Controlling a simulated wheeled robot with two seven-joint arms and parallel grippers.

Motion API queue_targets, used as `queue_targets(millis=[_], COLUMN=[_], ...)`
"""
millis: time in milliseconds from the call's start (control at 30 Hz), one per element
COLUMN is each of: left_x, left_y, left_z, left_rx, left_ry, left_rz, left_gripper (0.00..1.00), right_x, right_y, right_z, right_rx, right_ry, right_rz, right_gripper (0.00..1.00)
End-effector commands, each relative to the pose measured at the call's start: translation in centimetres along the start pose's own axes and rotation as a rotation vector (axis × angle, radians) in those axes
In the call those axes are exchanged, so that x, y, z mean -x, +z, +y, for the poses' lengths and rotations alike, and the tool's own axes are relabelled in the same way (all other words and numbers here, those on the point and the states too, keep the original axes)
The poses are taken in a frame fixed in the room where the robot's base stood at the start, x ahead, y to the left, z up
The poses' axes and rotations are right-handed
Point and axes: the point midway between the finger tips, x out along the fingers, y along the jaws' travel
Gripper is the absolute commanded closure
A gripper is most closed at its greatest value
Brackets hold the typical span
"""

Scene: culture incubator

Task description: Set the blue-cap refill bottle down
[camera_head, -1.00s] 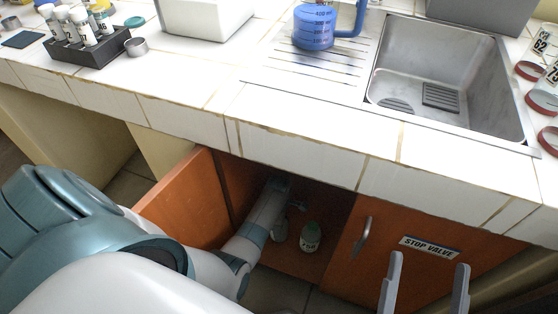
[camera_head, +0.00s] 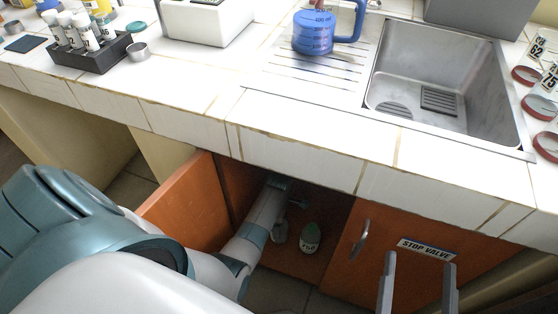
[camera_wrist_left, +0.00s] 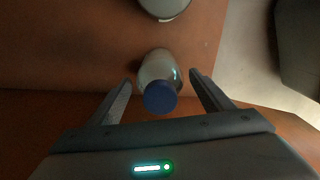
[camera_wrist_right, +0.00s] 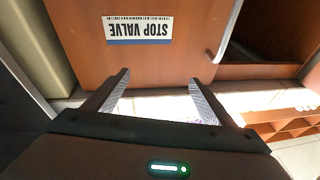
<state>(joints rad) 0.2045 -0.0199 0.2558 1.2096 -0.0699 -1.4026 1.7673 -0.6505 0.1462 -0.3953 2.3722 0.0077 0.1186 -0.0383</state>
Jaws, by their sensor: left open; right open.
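The blue-cap refill bottle (camera_wrist_left: 160,88) stands between the spread fingers of my left gripper (camera_wrist_left: 161,79) in the left wrist view, with a small gap on each side. The gripper is open. In the head view a pale bottle (camera_head: 280,232), its cap not clear, stands on the floor of the open cupboard below my left gripper (camera_head: 292,194). A green-cap bottle (camera_head: 310,238) stands just to its right. My right gripper (camera_head: 420,262) is open and empty in front of the cupboard door marked STOP VALVE (camera_head: 427,249).
The open orange cupboard door (camera_head: 183,208) stands left of my left forearm. The white tiled counter edge (camera_head: 300,160) overhangs the cupboard. On the counter are a sink (camera_head: 440,70), a blue jug (camera_head: 313,38), and a dark vial rack (camera_head: 92,60).

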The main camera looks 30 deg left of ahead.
Motion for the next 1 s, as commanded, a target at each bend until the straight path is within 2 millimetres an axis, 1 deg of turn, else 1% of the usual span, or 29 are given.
queue_targets(millis=[33,267,467,600,800,1000], left_x=[0.7,3.0,5.2,6.7,8.4,9.3], left_y=[0.0,0.0,0.0,0.0,0.0,0.0], left_z=[0.0,0.0,0.0,0.0,0.0,0.0], left_rx=[0.0,-0.001,0.0,0.001,-0.001,-0.001], left_ry=[0.001,0.0,0.001,0.001,0.001,0.0], left_rz=[-0.001,0.0,0.0,0.0,0.0,0.001], left_gripper=[0.26,0.26,0.26,0.26,0.26,0.26], right_x=[-0.1,0.1,0.9,1.9,3.2,4.1], right_y=[0.4,3.6,6.3,8.1,10.0,10.9], right_z=[0.2,1.2,2.0,2.6,3.1,3.4], right_rx=[-0.001,-0.009,-0.019,-0.027,-0.038,-0.045], right_ry=[0.004,0.02,0.036,0.047,0.059,0.066], right_rz=[-0.036,-0.217,-0.375,-0.483,-0.61,-0.676], right_gripper=[0.23,0.23,0.23,0.23,0.23,0.23])
